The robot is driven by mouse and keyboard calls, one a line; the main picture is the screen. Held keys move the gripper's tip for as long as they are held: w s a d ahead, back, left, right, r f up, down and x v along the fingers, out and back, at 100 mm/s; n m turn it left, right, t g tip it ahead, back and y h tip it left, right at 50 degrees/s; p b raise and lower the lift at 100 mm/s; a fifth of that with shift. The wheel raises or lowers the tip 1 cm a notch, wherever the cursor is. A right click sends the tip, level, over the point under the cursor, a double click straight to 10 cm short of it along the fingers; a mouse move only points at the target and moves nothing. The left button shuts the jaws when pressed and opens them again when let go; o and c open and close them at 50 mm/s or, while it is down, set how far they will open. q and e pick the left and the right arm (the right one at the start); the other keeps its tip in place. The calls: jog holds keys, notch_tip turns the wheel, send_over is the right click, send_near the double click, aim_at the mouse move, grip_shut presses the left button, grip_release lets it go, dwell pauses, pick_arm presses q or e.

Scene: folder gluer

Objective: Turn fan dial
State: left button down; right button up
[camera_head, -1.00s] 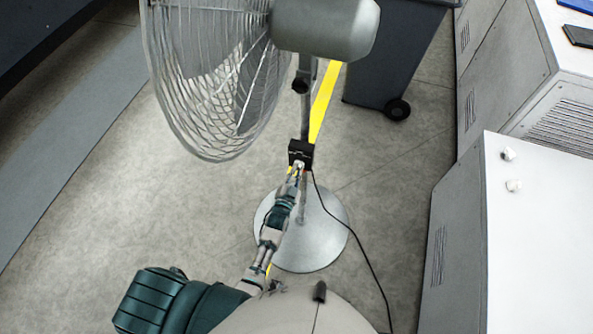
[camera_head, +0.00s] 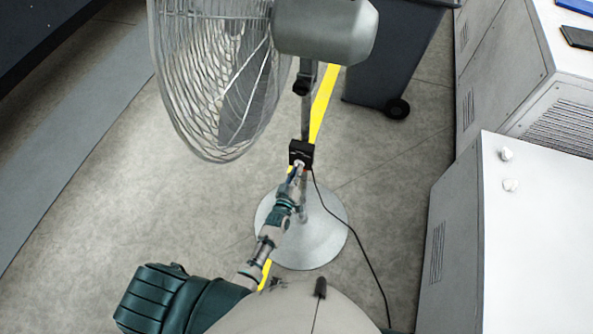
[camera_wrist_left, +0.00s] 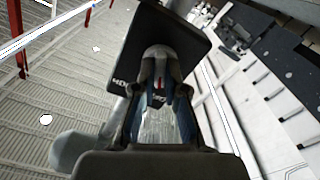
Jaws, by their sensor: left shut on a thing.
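The fan's black control box (camera_head: 301,150) sits on the fan's pole in the middle of the head view. It fills the upper middle of the left wrist view (camera_wrist_left: 180,38), with white lettering on its face. My left gripper (camera_head: 299,166) reaches up to the box's front. In the left wrist view its fingers (camera_wrist_left: 158,90) are closed together at the dial on the box. The dial itself is mostly hidden by the fingertips. The fan's wire cage (camera_head: 190,90) and grey motor housing (camera_head: 325,30) are above. My right gripper is not in view.
The fan's round base (camera_head: 315,245) stands on the grey floor, with a black cable (camera_head: 355,255) running right. A dark wheeled bin (camera_head: 395,55) stands behind. White cabinets (camera_head: 535,220) line the right side. Floor is clear on the left.

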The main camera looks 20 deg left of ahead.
pick_arm(q)
jog(key=shift+s+d+f+n, duration=0.15)
jog(key=shift+f+n, duration=0.1)
jog(key=shift+n, duration=0.55)
jog(key=shift+s+a+f+n, duration=0.1)
jog(key=shift+f+n, duration=0.15)
jog(key=shift+n, duration=0.55)
jog(key=shift+d+n, duration=0.1)
jog(key=shift+n, duration=0.2)
jog(key=c, duration=1.2)
grip_release()
jog(key=s, duration=1.1)
jog(key=shift+s+a+r, duration=0.2)
jog(key=shift+s+a, duration=0.05)
jog(key=shift+s, duration=0.1)
